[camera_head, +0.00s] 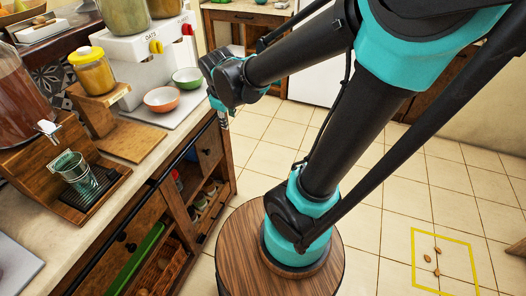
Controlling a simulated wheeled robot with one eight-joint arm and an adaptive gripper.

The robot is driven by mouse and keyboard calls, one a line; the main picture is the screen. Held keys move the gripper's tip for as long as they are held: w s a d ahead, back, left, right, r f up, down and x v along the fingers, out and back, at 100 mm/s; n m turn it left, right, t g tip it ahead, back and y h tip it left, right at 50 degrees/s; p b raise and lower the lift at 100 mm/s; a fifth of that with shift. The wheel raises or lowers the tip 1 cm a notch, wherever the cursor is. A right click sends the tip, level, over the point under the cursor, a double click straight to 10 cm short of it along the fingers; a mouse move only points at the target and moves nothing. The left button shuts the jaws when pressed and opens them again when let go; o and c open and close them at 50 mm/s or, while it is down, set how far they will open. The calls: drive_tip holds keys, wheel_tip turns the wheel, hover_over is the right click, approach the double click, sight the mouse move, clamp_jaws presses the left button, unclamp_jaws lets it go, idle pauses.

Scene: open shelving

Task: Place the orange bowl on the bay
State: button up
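The orange bowl (161,99) sits upright on a light board on the counter, below the white dispenser. Its outside is orange and its inside is pale. My gripper (222,119) hangs to the right of the bowls, by the counter's edge, and appears apart from the orange bowl. Only a small part of it shows below my dark wrist, so its fingers cannot be made out. A yellow-outlined square (412,258) on the floor at the lower right may be the bay. Three small brown pieces (436,272) lie inside it.
A green bowl (187,78) stands just behind the orange one. The oats dispenser (137,47), a yellow-lidded jar (93,72) and a drink dispenser with a glass (75,172) crowd the counter. Open shelves (207,194) are below. The tiled floor (380,200) is mostly clear.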

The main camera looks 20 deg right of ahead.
drive_tip(key=s+d+f+m+y, duration=0.1)
drive_tip(key=s+d+f+m, duration=0.7)
drive_tip(key=s, duration=0.3)
drive_tip(key=shift+s+d+f+m, duration=0.15)
drive_tip(key=shift+s+d+m, duration=0.1)
drive_tip(key=shift+d+m, duration=0.5)
